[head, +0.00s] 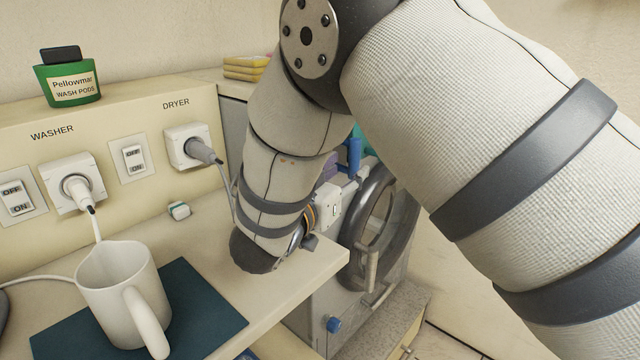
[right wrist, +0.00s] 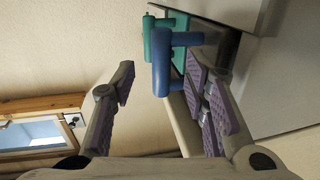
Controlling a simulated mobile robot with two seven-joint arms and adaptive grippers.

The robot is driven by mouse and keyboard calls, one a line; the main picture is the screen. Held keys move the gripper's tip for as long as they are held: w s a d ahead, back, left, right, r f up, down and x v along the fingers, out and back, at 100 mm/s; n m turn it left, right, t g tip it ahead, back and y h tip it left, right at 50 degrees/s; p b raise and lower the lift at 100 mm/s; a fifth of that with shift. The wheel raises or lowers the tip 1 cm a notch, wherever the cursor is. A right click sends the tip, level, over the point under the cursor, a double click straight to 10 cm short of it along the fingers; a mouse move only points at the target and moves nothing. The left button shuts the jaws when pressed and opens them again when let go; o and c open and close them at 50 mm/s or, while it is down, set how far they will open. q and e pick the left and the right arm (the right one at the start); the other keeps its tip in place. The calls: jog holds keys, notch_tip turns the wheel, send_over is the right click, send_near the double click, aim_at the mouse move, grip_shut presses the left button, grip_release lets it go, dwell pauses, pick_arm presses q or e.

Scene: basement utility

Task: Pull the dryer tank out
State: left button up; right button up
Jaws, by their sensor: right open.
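The dryer appears to be the grey machine with a round, grey-ringed door (head: 372,225), right of centre in the head view; its label is not visible. A blue, handle-shaped part (head: 354,155) stands above it, with a teal one behind; I cannot tell which is the tank. In the right wrist view the blue part (right wrist: 163,75) appears between my spread fingers, the teal part (right wrist: 158,38) beyond it. My right gripper (right wrist: 160,66) is open, with purple pads, and seems not to touch the blue part. The head view mostly hides it behind my arm. My left gripper is out of view.
A counter (head: 215,240) with a white mug (head: 115,285) on a dark teal mat (head: 205,320) lies close left of my right arm. WASHER and DRYER outlets with plugs line the back panel. A small window (right wrist: 45,135) shows in the wrist view.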

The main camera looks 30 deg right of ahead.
aim_at(353, 163)
jog(key=x, duration=0.5)
grip_shut()
jog(key=shift+r, duration=0.1)
jog(key=s+d, duration=0.4)
jog(key=s, duration=0.7)
jog(key=shift+s+d+p, duration=0.25)
jog(key=shift+d+p, duration=0.1)
dwell(1.1)
